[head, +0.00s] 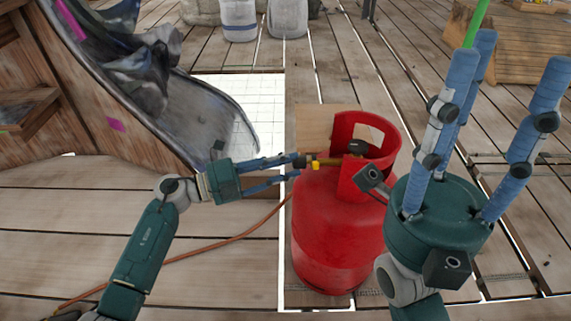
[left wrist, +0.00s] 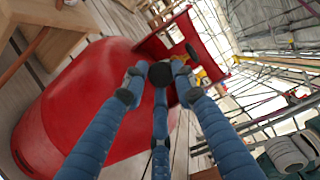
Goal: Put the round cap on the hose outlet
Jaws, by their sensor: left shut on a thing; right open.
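A red gas cylinder (head: 335,235) stands upright on the plank floor. Its valve has a black knob (head: 357,147) inside the red collar, and a brass and yellow hose outlet (head: 327,162) points left. My left gripper (head: 298,164) is shut on the small black round cap (head: 301,160), in front of the outlet's end. In the left wrist view the cap (left wrist: 160,74) sits between the fingertips; it hides the outlet's end, so I cannot tell whether they touch. My right gripper (head: 508,58) is open and empty, its fingers pointing up, right of the cylinder.
An orange hose (head: 225,242) lies across the floor to the cylinder's left. A wooden structure with a grey chute (head: 200,115) stands at the left. Sacks (head: 238,20) stand at the back, and a wooden platform (head: 520,45) is at the back right.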

